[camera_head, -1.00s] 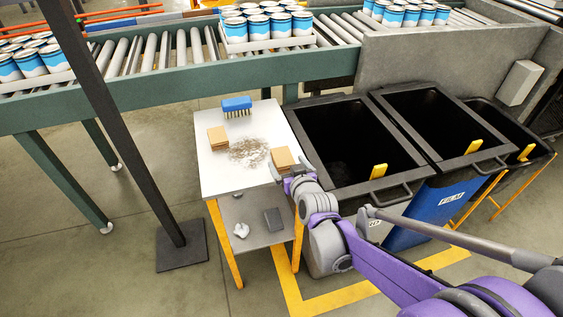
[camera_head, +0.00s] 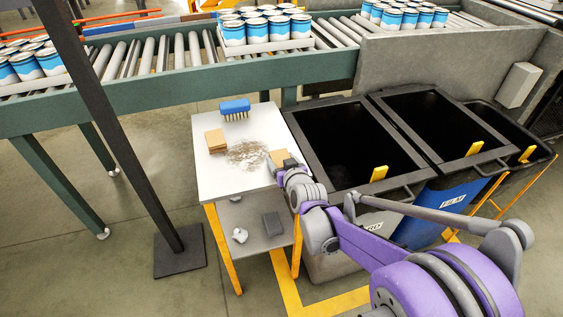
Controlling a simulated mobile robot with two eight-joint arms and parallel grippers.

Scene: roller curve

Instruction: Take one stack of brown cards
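Two small stacks of brown cards lie on the white table top (camera_head: 222,178). The left stack (camera_head: 215,142) lies clear of both grippers, near the back left. The right stack (camera_head: 279,157) lies near the table's right edge. My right gripper (camera_head: 274,167) is at the near side of the right stack and partly covers it. The fingers are small and overlap the stack, so I cannot tell whether they are open or shut on it. My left gripper is not in view.
A blue brush (camera_head: 235,108) stands behind a patch of brown debris (camera_head: 249,153) on the table. Black bins (camera_head: 351,150) stand close on the right. A roller conveyor with cans (camera_head: 265,28) runs behind. A dark post (camera_head: 112,125) stands at the left.

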